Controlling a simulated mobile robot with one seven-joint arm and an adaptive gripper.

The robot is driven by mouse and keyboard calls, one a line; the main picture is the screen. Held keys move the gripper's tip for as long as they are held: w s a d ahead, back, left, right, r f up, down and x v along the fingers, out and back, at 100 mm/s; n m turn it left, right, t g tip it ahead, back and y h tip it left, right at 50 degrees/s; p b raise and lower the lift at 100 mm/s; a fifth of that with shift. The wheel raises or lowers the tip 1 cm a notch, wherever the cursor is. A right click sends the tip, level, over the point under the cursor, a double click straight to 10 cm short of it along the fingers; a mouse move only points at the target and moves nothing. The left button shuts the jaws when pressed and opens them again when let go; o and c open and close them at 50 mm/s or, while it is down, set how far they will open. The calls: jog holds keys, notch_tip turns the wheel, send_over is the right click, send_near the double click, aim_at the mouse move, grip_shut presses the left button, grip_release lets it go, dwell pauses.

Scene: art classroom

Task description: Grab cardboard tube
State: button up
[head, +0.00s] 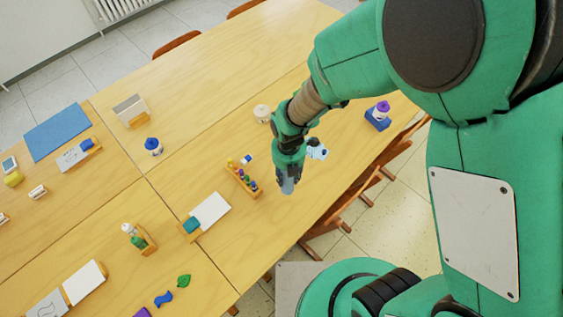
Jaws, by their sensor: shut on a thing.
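My gripper (286,184) is in the head view, pointing down over the near edge of the table, just right of a small wooden rack of coloured pieces. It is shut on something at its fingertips. The held thing is mostly hidden by the fingers, and only a small grey-blue patch shows there. I cannot tell from this view whether it is the cardboard tube. No cardboard tube can be clearly made out elsewhere. A short beige cylinder (262,113) stands on the table behind my arm, apart from the gripper.
The wooden rack (243,180) is close left of my gripper. A purple-topped bottle in a blue holder (378,117) stands to the right. A blue-capped jar (153,146) and a white card (210,212) are to the left. Chairs (340,215) line the near table edge.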

jog(key=shift+s+d+r, duration=0.1)
jog(key=shift+s+d, duration=0.2)
jog(key=shift+s, duration=0.4)
jog(key=shift+s+d+r, duration=0.1)
jog(key=shift+s+d, duration=0.2)
jog(key=shift+s, duration=0.35)
